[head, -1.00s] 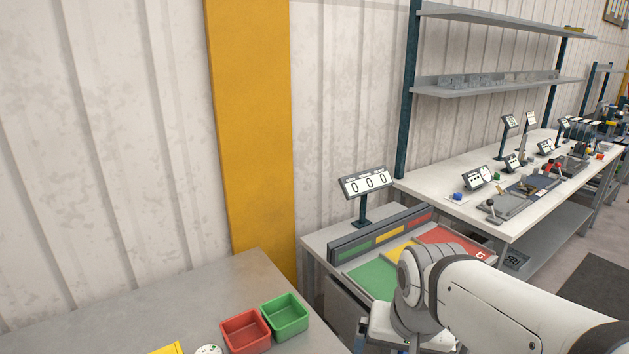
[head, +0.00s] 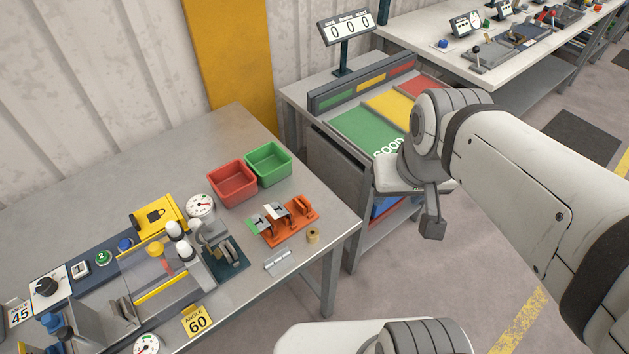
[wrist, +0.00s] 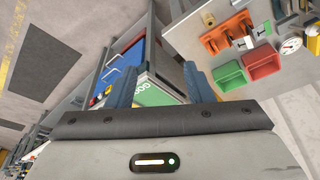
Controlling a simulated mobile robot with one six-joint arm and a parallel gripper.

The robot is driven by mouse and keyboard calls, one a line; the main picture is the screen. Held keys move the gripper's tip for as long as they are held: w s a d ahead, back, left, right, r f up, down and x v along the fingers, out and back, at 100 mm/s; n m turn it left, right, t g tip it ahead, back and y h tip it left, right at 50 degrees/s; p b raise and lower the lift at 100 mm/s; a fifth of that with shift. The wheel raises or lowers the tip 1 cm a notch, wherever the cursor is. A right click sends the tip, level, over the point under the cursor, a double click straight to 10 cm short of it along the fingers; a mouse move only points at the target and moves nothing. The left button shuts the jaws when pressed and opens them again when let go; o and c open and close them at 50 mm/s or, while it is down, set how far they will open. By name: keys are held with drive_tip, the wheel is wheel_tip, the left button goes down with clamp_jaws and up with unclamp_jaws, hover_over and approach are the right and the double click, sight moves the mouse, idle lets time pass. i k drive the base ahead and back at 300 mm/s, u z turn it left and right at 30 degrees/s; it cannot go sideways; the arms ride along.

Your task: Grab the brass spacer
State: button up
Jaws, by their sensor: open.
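The brass spacer (head: 313,236) is a small brass-coloured ring standing on the grey table, just right of an orange rack near the table's right edge. It also shows near the top of the wrist view (wrist: 209,19). My gripper (head: 432,222) hangs to the right of the table, well apart from the spacer. In the wrist view its two fingers (wrist: 160,82) are spread with nothing between them.
The orange rack (head: 290,226) holds several parts beside the spacer. A metal plate (head: 278,262) lies left of it. Red (head: 232,180) and green (head: 268,163) bins stand behind. The bender (head: 160,285) fills the table's left. A sorting table (head: 372,128) stands behind my arm.

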sight(312, 233)
drive_tip(key=z, duration=0.75)
drive_tip(key=k, duration=1.25)
drive_tip(key=u, duration=0.7)
drive_tip(key=i, duration=1)
drive_tip(key=u, duration=0.05)
